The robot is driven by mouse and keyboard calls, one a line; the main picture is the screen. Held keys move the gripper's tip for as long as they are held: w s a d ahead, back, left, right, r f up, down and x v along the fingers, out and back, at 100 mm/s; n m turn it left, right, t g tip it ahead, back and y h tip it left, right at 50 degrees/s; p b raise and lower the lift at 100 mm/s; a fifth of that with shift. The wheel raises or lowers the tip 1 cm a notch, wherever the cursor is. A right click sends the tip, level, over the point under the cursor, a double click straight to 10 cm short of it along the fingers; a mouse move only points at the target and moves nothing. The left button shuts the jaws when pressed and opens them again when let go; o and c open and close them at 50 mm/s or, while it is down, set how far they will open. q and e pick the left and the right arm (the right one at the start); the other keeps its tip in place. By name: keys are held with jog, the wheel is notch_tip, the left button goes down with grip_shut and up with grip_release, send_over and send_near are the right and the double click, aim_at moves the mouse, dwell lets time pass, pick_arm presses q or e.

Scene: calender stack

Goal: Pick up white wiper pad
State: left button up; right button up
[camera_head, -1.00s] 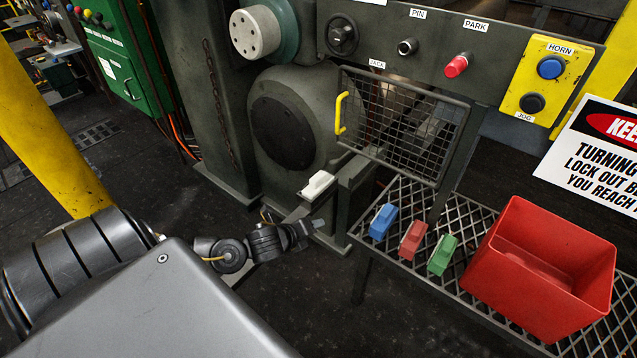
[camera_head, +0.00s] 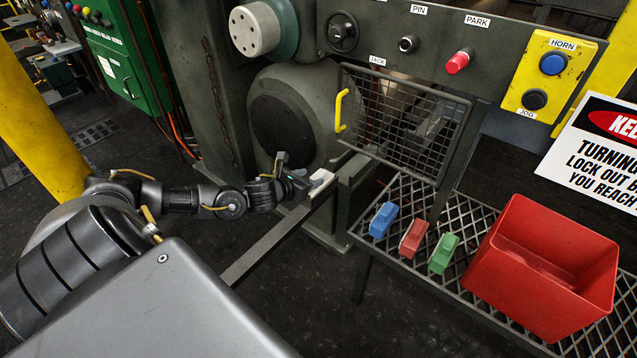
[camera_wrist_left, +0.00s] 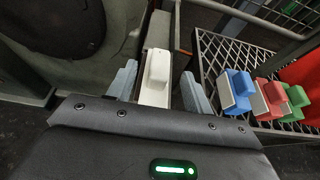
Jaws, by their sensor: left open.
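The white wiper pad (camera_head: 321,180) lies on a narrow grey rail (camera_head: 262,240) in front of the machine, partly hidden behind my gripper in the head view. My left gripper (camera_head: 295,178) is at the pad's left side in that view. In the left wrist view the white pad (camera_wrist_left: 156,72) shows between the two open fingers of my left gripper (camera_wrist_left: 162,88), one on each side, with gaps. I cannot tell whether the fingers reach down around it. My right gripper is not in view.
Blue (camera_head: 383,219), red (camera_head: 413,238) and green (camera_head: 443,253) pads lie on a mesh shelf (camera_head: 400,268) at right, beside a red bin (camera_head: 540,268). A mesh guard with a yellow handle (camera_head: 341,111) stands behind the white pad.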

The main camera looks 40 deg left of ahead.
aim_at(317, 175)
pick_arm(q)
jog(key=shift+x, duration=2.4)
jog(key=shift+w+f, duration=0.15)
jog(key=shift+f, duration=0.1)
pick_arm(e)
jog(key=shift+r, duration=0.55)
pick_arm(q)
grip_shut()
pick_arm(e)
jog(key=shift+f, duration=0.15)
pick_arm(q)
jog(key=shift+r, duration=0.1)
